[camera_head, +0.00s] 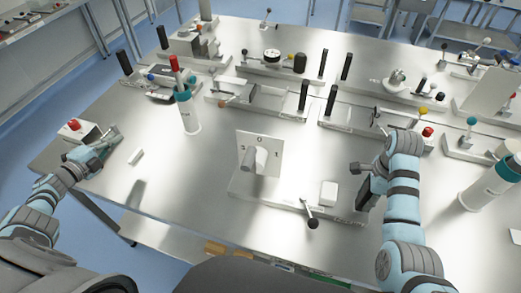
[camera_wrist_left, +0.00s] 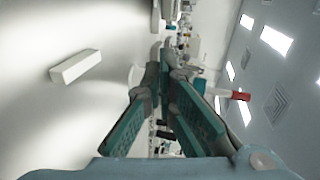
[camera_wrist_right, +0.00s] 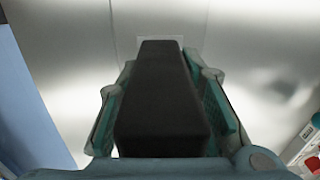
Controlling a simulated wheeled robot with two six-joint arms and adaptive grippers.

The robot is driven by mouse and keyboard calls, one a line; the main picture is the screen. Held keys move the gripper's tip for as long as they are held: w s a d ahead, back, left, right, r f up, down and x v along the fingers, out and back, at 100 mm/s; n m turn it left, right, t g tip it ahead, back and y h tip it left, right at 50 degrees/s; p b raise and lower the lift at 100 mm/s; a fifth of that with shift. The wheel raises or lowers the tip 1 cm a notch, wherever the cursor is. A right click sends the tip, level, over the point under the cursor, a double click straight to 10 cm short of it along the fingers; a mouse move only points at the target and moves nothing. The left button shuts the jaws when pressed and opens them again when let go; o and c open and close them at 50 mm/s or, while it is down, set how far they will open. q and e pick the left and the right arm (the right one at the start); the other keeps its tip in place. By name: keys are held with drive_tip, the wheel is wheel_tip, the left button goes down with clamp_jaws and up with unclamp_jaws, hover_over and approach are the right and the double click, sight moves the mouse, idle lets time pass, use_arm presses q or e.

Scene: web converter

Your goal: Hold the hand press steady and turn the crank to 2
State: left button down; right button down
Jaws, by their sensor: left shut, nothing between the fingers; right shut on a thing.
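The hand press is most likely the central light base (camera_head: 275,203), with an upright white plate (camera_head: 270,146) bearing small numerals; a 0 shows at the top, and the side marks are hard to read. A grey cylinder (camera_head: 257,161) sits before the plate. A lever with a dark ball end (camera_head: 312,222) stands at the front of the base. My right gripper (camera_head: 368,187) is shut on a black bar (camera_wrist_right: 162,100) at the base's right end; a pale surface shows beyond the bar. My left gripper (camera_head: 105,147) is shut and empty at the table's left, away from the press. It also shows in the left wrist view (camera_wrist_left: 165,60).
A box with a red button (camera_head: 75,125) stands beside my left gripper. A small white block (camera_head: 136,157) lies near it. A white cylinder with a teal band (camera_head: 188,110) stands left of the press. Several fixtures with black posts fill the back. The table front-left is clear.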

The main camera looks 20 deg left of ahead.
use_arm(q)
drive_tip(key=w+d+r+m+h, duration=0.4)
drive_tip(key=d+r+h, duration=0.25)
drive_tip(key=d, duration=0.35)
drive_tip(key=m+g+h, duration=0.9)
drive_tip(key=m+g, duration=0.5)
drive_tip(key=g, duration=0.1)
approach(247, 158)
drive_tip(key=x, duration=0.6)
drive_tip(key=shift+f, duration=0.4)
drive_tip(key=shift+d+r, duration=0.25)
drive_tip(key=shift+d, duration=0.3)
